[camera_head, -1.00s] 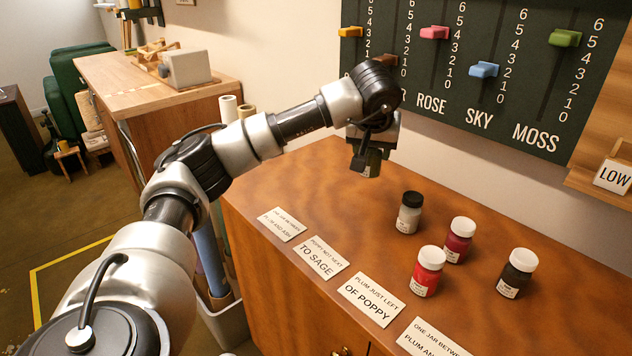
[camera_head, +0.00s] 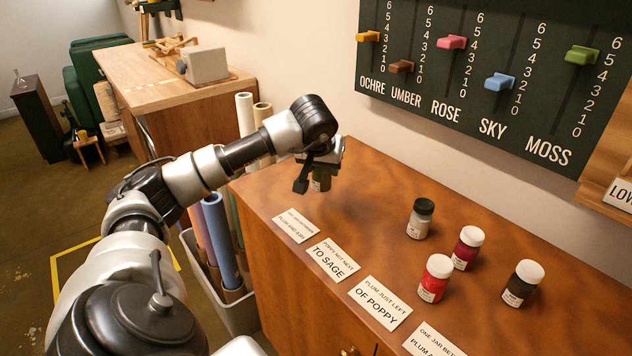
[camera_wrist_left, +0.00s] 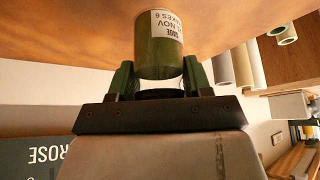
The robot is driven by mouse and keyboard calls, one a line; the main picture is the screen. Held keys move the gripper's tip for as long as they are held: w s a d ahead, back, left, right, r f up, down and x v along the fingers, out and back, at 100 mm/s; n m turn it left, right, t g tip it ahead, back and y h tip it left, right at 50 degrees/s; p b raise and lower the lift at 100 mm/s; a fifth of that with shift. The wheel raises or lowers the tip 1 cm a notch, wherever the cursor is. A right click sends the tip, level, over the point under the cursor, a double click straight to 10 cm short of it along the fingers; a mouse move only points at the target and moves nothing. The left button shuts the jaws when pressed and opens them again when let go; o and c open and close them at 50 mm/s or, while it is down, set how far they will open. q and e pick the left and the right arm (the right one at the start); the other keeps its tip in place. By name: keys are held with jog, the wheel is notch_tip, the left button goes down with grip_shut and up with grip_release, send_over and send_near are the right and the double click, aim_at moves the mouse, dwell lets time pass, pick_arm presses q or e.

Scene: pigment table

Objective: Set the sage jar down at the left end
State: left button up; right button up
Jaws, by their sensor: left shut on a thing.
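My left gripper (camera_head: 318,170) is over the left end of the wooden cabinet top (camera_head: 375,190). It is shut on the sage jar (camera_head: 321,181), a green jar that the gripper largely hides in the head view. In the left wrist view the sage jar (camera_wrist_left: 159,50) sits between the two fingers (camera_wrist_left: 158,78), its white label upside down in the picture. I cannot tell whether its base touches the wood. My right gripper is not in view.
A grey jar with a black lid (camera_head: 420,218), a crimson jar (camera_head: 467,248), a red jar (camera_head: 435,279) and a dark jar (camera_head: 522,284) stand to the right. Clue cards, such as the "to sage" card (camera_head: 333,260), line the front edge. Wood between the gripper and the jars is clear.

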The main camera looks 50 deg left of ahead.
aim_at(316, 180)
pick_arm(q)
jog(key=shift+s+a+f, duration=0.15)
jog(key=shift+a+f, duration=0.4)
jog(key=shift+a, duration=0.25)
jog(key=shift+f, duration=2)
jog(key=shift+f, duration=0.1)
jog(key=o, duration=1)
jog(key=shift+c, duration=0.2)
jog(key=shift+r, duration=0.2)
jog(key=v, duration=1.2)
jog(key=shift+f, duration=0.1)
